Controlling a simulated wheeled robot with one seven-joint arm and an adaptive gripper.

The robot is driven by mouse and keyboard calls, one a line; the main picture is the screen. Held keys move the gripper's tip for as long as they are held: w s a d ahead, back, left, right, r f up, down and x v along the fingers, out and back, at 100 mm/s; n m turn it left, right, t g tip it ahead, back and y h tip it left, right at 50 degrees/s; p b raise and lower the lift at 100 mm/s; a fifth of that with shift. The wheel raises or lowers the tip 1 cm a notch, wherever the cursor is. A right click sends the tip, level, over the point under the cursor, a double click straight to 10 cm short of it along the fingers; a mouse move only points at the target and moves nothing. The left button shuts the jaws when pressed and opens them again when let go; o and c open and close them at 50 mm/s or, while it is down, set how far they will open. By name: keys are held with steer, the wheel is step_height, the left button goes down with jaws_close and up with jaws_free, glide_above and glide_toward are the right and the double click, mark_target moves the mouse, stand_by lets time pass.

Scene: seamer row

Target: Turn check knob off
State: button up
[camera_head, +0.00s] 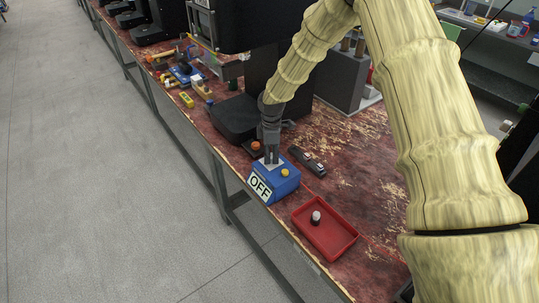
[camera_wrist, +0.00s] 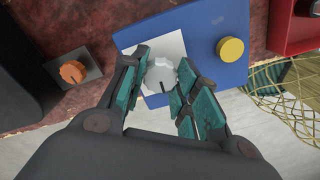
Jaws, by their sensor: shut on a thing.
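The check knob (camera_wrist: 161,74) is a light grey round knob with a dark pointer line, on a white plate on the blue box (camera_wrist: 204,28). The blue box (camera_head: 286,187) stands near the front edge of the bench in the head view and bears an "OFF" label (camera_head: 259,186) and a yellow button (camera_head: 285,172). My gripper (camera_wrist: 161,85) is over the white plate, with its teal-padded fingers shut on the knob from both sides. In the head view my gripper (camera_head: 271,156) points down at the box and hides the knob.
An orange knob (camera_wrist: 73,71) on a dark base sits left of the box. A red tray (camera_head: 325,228) holding a small black-and-white knob (camera_head: 316,216) lies to the right. A dark tool (camera_head: 307,161) lies behind the box. Machines and small parts crowd the far bench.

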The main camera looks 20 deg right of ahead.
steer(key=shift+w+d+r+n, duration=0.2)
steer(key=shift+w+r+n, duration=0.1)
steer(key=shift+r, duration=0.1)
steer(key=o, duration=0.9)
steer(key=shift+o, duration=0.6)
steer(key=shift+s+r, duration=0.1)
steer(key=shift+s, duration=0.3)
steer(key=shift+w+a+f, duration=0.1)
steer(key=shift+f, duration=0.1)
step_height(320, 180, up, 12)
